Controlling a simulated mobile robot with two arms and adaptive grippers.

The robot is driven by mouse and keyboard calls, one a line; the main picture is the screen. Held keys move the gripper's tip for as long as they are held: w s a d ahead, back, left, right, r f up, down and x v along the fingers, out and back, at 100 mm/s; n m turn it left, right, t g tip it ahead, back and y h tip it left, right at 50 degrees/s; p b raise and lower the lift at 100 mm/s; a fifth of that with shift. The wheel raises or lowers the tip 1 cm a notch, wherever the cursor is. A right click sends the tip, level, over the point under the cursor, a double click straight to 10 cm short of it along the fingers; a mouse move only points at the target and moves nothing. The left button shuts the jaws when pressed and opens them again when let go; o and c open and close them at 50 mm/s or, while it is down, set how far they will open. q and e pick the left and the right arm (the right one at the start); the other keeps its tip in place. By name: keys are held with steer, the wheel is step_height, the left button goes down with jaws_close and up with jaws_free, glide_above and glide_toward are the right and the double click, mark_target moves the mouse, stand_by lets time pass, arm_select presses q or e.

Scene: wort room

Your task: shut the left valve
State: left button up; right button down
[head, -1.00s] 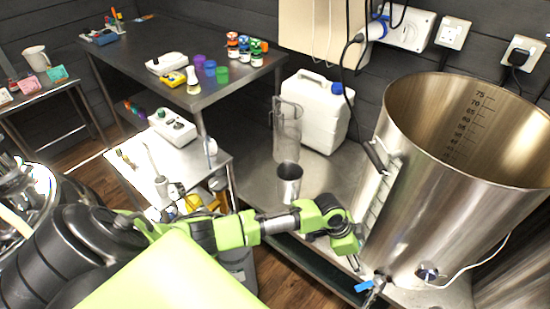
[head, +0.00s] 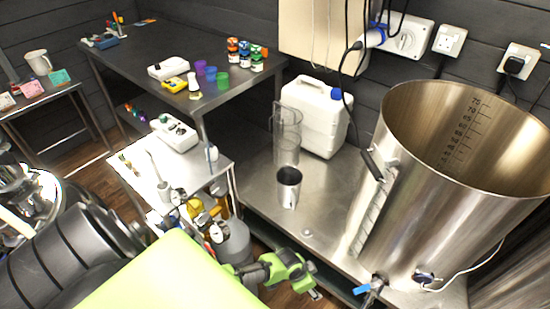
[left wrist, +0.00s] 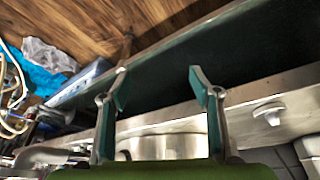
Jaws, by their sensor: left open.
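A valve with a blue handle (head: 362,289) sits low on the front of the big steel kettle (head: 440,225) in the head view. It is the only blue-handled valve I see, and its lower part is cut off by the picture's edge. My left gripper (head: 314,294) is left of this valve and apart from it, beside the bench's front edge. In the left wrist view its two fingers (left wrist: 158,78) are spread with nothing between them. I cannot make out the blue handle in that view. My right gripper is not in view.
The steel bench (head: 325,205) carries a metal cup (head: 289,188), a clear cylinder (head: 286,135) and a white jerrycan (head: 322,118). A white cable (head: 470,268) runs from a fitting low on the kettle. A small trolley (head: 145,180) stands left.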

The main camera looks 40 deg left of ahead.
arm_select(q)
steer(key=s+a+f+n, duration=0.1)
steer(key=s+a+f, duration=0.1)
steer(key=s+f, duration=0.2)
steer(key=s+a+f+n+g+y+p, duration=0.1)
steer(key=s+a+f, duration=0.1)
steer(key=s, duration=0.7)
steer(key=shift+s+a+f, duration=0.2)
steer(key=shift+s+f, duration=0.2)
steer(key=shift+f, duration=0.5)
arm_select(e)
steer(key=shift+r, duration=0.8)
